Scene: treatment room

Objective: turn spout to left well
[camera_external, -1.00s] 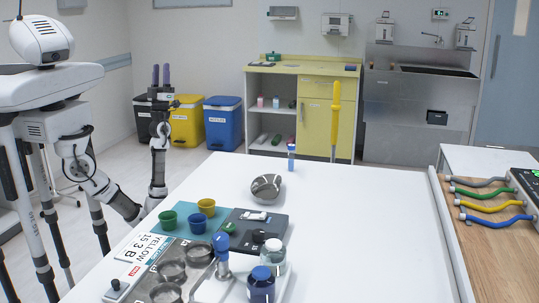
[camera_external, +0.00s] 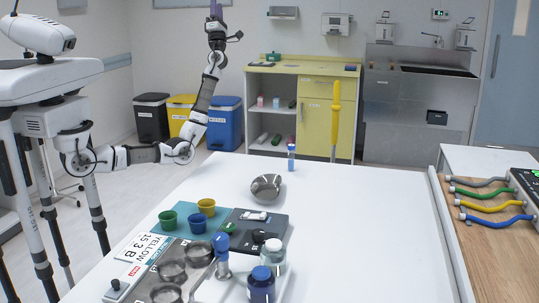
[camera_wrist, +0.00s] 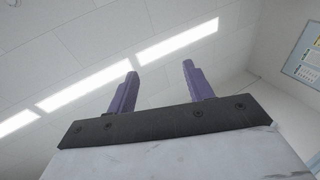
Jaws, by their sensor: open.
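A blue-topped post (camera_external: 222,262), which may carry the spout, stands at the front of the white table, beside a steel tray (camera_external: 190,243). Which way any spout points is too small to tell. The tray holds three round metal wells, a far one (camera_external: 199,253), a middle one (camera_external: 172,270) and a near one (camera_external: 165,292). My gripper (camera_external: 216,8) is high above the floor beyond the table's left side, far from the post, cut by the top picture edge. In the wrist view my gripper (camera_wrist: 160,68) has its two purple fingers apart, empty, facing the ceiling.
Green, blue and yellow cups (camera_external: 207,204) stand on a teal mat behind the wells. A dark scale-like device (camera_external: 270,220), a clear jar (camera_external: 272,249) and a dark blue jar (camera_external: 261,285) crowd the post. A metal bowl (camera_external: 267,187) stands farther back. The table's right half is clear.

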